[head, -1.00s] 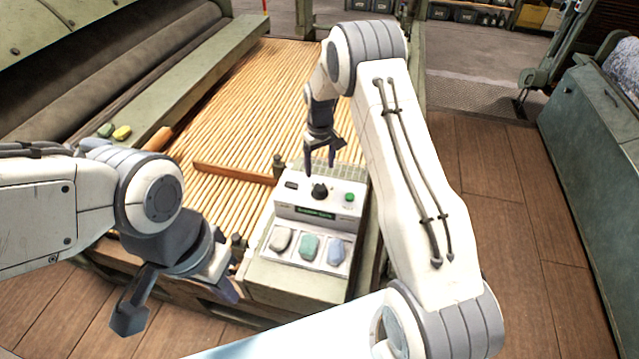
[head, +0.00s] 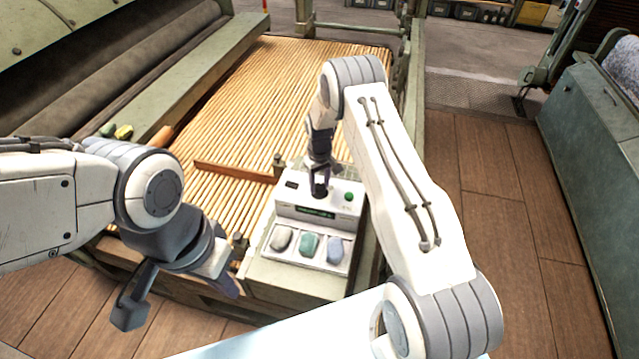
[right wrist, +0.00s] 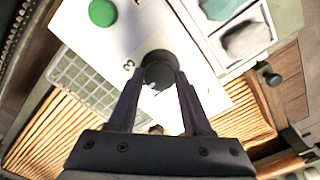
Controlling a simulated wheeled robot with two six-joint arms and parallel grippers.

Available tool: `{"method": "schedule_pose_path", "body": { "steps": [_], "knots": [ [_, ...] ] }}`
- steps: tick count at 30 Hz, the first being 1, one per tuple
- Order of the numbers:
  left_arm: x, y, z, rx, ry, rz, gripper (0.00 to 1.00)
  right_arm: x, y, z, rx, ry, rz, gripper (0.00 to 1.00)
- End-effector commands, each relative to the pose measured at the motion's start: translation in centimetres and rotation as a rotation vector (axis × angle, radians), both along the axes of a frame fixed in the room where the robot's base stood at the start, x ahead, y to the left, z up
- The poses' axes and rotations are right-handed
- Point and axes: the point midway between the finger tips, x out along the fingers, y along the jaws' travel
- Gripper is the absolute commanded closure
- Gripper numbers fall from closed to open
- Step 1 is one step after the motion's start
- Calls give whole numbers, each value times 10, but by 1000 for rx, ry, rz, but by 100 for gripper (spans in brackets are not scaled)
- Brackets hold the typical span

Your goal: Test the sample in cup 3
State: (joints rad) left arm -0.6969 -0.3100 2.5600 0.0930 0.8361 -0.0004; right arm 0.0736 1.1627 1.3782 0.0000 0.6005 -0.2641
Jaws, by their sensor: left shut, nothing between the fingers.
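The tester box (head: 290,211) stands at the front edge of the slatted bed. The knob also shows between the fingertips in the right wrist view (right wrist: 159,69), beside a printed "3". My left gripper (head: 180,303) is shut and empty, left of the box.
A reddish-brown bar (head: 235,172) lies across the slats (head: 250,110) behind the box. Green and yellow lumps (head: 122,131) lie on the rail at left. Wooden floor (head: 500,220) is clear at right. A green cabinet (head: 590,150) stands at far right.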

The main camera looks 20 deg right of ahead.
Motion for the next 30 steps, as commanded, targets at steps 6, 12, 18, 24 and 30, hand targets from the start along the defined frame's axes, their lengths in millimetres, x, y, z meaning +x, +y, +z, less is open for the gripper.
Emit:
{"method": "schedule_pose_path", "body": {
  "steps": [6,12,18,24,30],
  "knots": [
    [0,0,-1,0,0,0,100,0,0,0,0,0,-4,100],
    [0,0,-5,0,0,0,100,0,0,0,0,0,-54,100],
    [0,0,-15,0,0,0,100,0,0,-1,0,0,-175,100],
    [0,0,-25,0,0,0,100,0,0,-1,0,-1,-346,100],
    [0,0,-33,0,0,0,100,0,0,-1,0,-1,-514,100]
  ]
}}
